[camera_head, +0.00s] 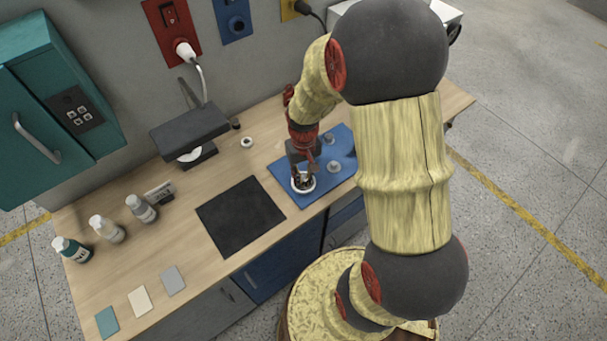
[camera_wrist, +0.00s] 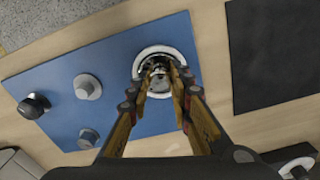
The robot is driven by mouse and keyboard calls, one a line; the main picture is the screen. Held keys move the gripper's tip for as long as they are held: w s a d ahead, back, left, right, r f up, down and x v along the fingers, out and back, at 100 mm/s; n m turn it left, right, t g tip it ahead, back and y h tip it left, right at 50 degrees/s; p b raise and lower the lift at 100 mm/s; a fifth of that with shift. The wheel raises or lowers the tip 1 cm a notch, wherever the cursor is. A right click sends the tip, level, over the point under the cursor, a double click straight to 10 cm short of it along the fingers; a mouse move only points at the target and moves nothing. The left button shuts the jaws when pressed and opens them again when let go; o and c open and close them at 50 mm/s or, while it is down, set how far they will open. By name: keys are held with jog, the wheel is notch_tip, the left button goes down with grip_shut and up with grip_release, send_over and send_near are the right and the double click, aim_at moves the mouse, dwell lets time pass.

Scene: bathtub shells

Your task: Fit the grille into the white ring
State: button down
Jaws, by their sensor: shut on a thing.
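The white ring (camera_head: 304,188) lies near the front left corner of the blue mat (camera_head: 283,180). In the wrist view the ring (camera_wrist: 153,50) shows as a white circle on the mat's edge side. My gripper (camera_head: 303,176) points down over it. In the wrist view the fingertips (camera_wrist: 162,74) are inside the ring's outline, shut on a small grey piece that looks like the grille (camera_wrist: 160,85). The fingers hide part of the grille and ring. I cannot tell whether the grille is seated or still above the ring.
A black mat (camera_head: 240,217) lies to the left. A small white ring-like piece (camera_head: 247,142) and a dark press-like device (camera_head: 190,132) stand behind. Bottles (camera_head: 107,228) stand far left.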

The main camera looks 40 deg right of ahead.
aim_at(303, 178)
jog(key=shift+f, duration=0.15)
jog(key=c, duration=1.5)
grip_release()
jog(key=shift+c, duration=0.2)
notch_tip(303, 178, up, 12)
